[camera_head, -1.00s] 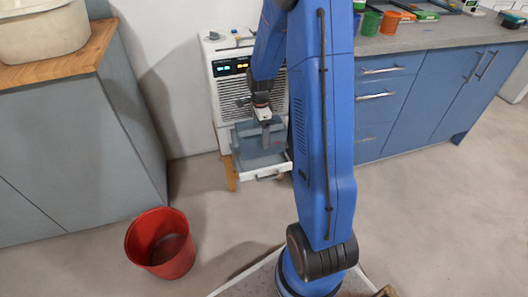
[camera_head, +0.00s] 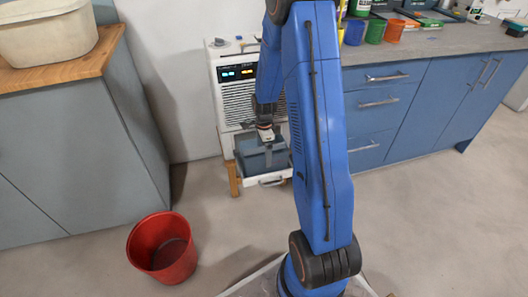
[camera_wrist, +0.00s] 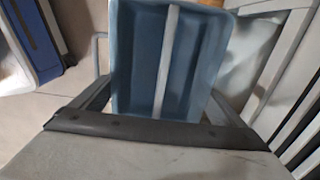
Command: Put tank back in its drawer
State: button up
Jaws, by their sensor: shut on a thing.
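The tank is a blue-grey open box (camera_head: 253,157) with a paler strip running across its middle in the wrist view (camera_wrist: 190,70). In the head view it sits low at the front of the white appliance, within the pulled-out drawer (camera_head: 270,180). My gripper (camera_head: 267,137) points down over the tank and is shut on it. The exact place where the fingers hold it is hidden in the head view. I cannot tell whether the tank rests fully on the drawer floor.
The white appliance (camera_head: 229,92) has a lit display and small items on top. A red bucket (camera_head: 160,256) stands on the floor at lower left. A grey cabinet (camera_head: 75,130) is at left and blue cabinets (camera_head: 395,120) are at right. Floor in front is clear.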

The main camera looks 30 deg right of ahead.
jog(key=shift+f, duration=0.15)
jog(key=o, duration=1.2)
notch_tip(320, 180, up, 12)
jog(key=shift+r, duration=0.25)
jog(key=s+a+r+n+t, duration=0.1)
jog(key=s+a+r+n, duration=0.45)
jog(key=r, duration=0.25)
jog(key=s+a+r+n+t, duration=0.1)
jog(key=s+a+r+n, duration=0.3)
jog(key=s+r, duration=0.25)
jog(key=s+a+r+n+t, duration=0.1)
jog(key=s+a+r+n, duration=0.2)
jog(key=s+n, duration=0.3)
jog(key=s+a+r+n+t, duration=0.1)
jog(key=s+a+r+n, duration=0.2)
jog(key=s, duration=0.9)
jog(key=n, duration=0.2)
jog(key=shift+s+a+r+n+t, duration=0.15)
jog(key=shift+r+n+t, duration=0.2)
jog(key=shift+t, duration=0.05)
